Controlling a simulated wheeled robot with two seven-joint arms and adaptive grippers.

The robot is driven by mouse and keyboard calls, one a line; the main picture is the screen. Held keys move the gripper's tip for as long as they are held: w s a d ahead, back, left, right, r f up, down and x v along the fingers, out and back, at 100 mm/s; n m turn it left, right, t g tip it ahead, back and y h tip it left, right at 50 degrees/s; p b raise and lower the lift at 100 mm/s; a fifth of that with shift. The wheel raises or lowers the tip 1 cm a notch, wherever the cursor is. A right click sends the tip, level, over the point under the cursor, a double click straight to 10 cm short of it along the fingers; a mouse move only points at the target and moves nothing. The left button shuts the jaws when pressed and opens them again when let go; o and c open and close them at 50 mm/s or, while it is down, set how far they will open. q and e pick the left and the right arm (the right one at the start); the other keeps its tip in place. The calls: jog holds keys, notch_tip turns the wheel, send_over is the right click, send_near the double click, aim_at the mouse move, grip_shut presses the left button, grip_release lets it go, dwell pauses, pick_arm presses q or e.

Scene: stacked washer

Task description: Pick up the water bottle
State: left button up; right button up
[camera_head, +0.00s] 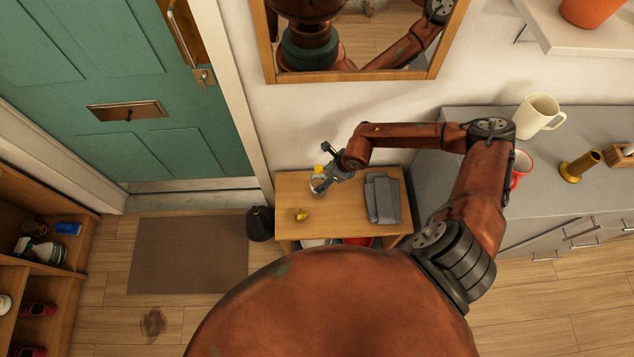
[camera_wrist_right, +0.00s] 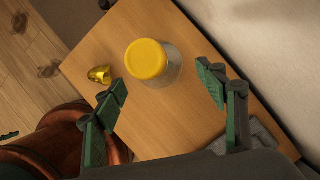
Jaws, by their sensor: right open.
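The water bottle (camera_head: 318,183), with a yellow cap and clear body, stands upright on the small wooden table (camera_head: 350,214). In the right wrist view the bottle (camera_wrist_right: 147,61) shows from above, just beyond the fingertips and between their lines. My right gripper (camera_head: 324,168) is open beside the bottle, and its arm reaches in from the right. In the wrist view its green-and-grey fingers (camera_wrist_right: 160,80) are spread wide with nothing between the pads. Part of the bottle's body is hidden by the gripper in the head view. My left gripper is not in view.
A small gold object (camera_head: 301,215) and a folded grey cloth (camera_head: 382,198) lie on the table near the bottle. A wall and mirror (camera_head: 350,76) stand behind. A grey cabinet (camera_head: 560,185) with mugs is right. A dark bag (camera_head: 260,223) sits left of the table.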

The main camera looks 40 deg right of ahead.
jog(key=b+x, duration=0.1)
jog(key=x, duration=0.3)
jog(key=shift+w, duration=0.1)
jog(key=shift+w+a+f+b, duration=0.1)
jog(key=shift+w+f+b, duration=0.1)
jog(key=shift+f+b, duration=0.15)
jog(key=shift+r, duration=0.1)
jog(key=shift+c, duration=0.3)
jog(key=c, duration=0.9)
jog(key=shift+r, duration=0.1)
